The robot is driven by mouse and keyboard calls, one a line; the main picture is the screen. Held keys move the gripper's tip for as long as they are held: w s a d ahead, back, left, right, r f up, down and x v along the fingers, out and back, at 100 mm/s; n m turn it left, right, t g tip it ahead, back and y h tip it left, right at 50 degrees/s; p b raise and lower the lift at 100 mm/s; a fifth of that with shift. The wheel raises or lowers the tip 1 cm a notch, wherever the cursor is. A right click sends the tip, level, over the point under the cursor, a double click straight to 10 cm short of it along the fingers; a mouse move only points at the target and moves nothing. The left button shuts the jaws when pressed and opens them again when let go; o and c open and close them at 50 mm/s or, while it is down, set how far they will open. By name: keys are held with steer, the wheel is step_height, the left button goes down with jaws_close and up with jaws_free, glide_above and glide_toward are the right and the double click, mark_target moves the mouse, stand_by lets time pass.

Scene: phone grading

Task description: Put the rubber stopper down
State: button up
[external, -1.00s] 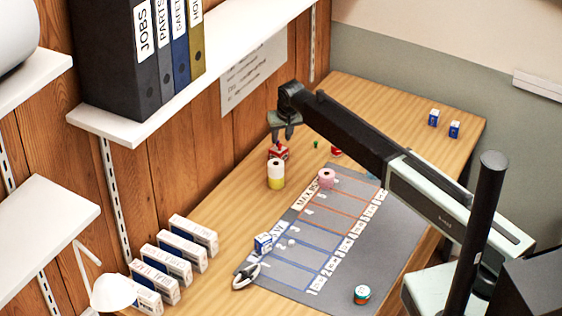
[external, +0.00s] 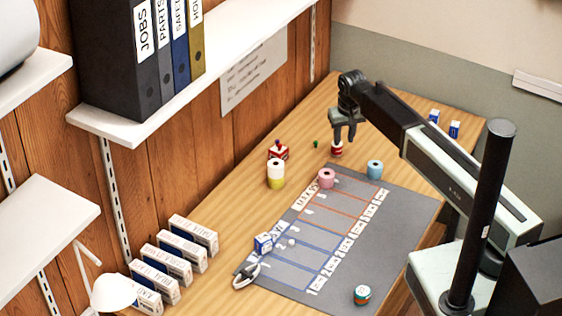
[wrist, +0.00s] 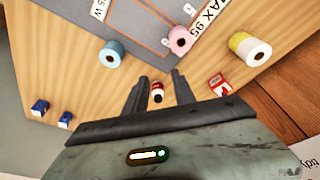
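My gripper (external: 344,128) is over the bare wood beyond the grey mat. Its fingers (wrist: 160,82) are apart in the wrist view, and I see nothing pinched between them. A small red and white cylinder (external: 337,148) with a dark end is just below the fingers; it also shows between them in the wrist view (wrist: 157,88). I cannot tell whether they touch it. No thing is clearly recognisable as the rubber stopper. A red box (external: 278,153) has a small dark red piece on top; the box also shows in the wrist view (wrist: 220,86).
A yellow and white roll (external: 275,175), a pink roll (external: 326,178) and a blue roll (external: 375,169) stand near the mat (external: 400,215). A tiny green thing (external: 316,143) lies nearby. Two blue and white boxes (external: 444,123) are at the far right. Bare wood surrounds the red and white cylinder.

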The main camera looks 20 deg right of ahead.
steer(key=s+d+g, duration=0.1)
steer(key=s+d, duration=0.6)
steer(key=s, duration=0.3)
steer(key=s+d+g, duration=0.1)
steer(key=s+d, duration=0.7)
steer(key=s, duration=0.3)
steer(key=shift+d+f+g, duration=0.25)
steer(key=shift+f+g, duration=0.05)
steer(key=shift+g, duration=0.1)
